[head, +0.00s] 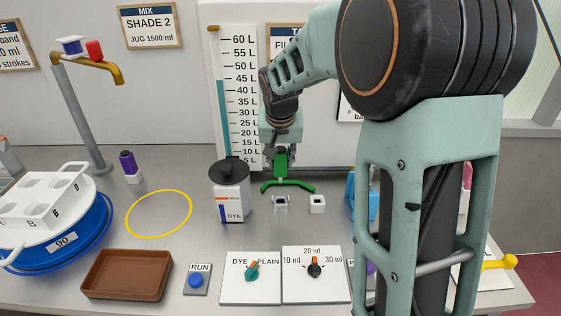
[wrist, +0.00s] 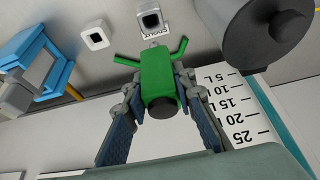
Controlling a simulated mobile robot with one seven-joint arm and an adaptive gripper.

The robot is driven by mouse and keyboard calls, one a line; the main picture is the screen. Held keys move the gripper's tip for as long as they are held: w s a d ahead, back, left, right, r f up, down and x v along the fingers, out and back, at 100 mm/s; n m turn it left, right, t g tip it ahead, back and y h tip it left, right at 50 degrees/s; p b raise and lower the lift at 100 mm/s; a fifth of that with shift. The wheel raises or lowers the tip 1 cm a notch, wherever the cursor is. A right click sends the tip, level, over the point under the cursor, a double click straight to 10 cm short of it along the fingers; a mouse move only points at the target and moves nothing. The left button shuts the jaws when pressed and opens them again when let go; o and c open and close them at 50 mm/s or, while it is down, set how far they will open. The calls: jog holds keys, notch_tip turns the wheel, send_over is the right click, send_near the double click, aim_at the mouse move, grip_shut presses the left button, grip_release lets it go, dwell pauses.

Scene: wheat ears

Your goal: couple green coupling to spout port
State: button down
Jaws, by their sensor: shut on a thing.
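My gripper (head: 281,153) is shut on the green coupling (head: 287,185), a green block with two spread arms. In the wrist view my gripper's fingers (wrist: 160,82) clasp both sides of the coupling (wrist: 157,72), whose arms point away from my palm. The coupling looks apart from the port; the exact height gap is unclear.
A second white port (head: 317,204) stands right of the spout port. The dye jug (head: 230,196) stands close on the left. A blue stand (head: 361,194) is partly hidden behind my arm. A brown tray (head: 126,274) and dial plates (head: 315,291) lie in front.

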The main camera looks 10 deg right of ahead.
aim_at(280, 174)
dwell(0.3)
jog(key=shift+f+b, duration=2.5)
jog(key=shift+f, duration=0.45)
jog(key=shift+f+b, duration=0.1)
jog(key=shift+b, duration=0.2)
jog(key=shift+f+b, duration=1.55)
jog(key=shift+f, duration=0.35)
jog(key=shift+s+f, duration=0.1)
jog(key=c, duration=1.5)
grip_release()
jog(key=shift+c, duration=0.2)
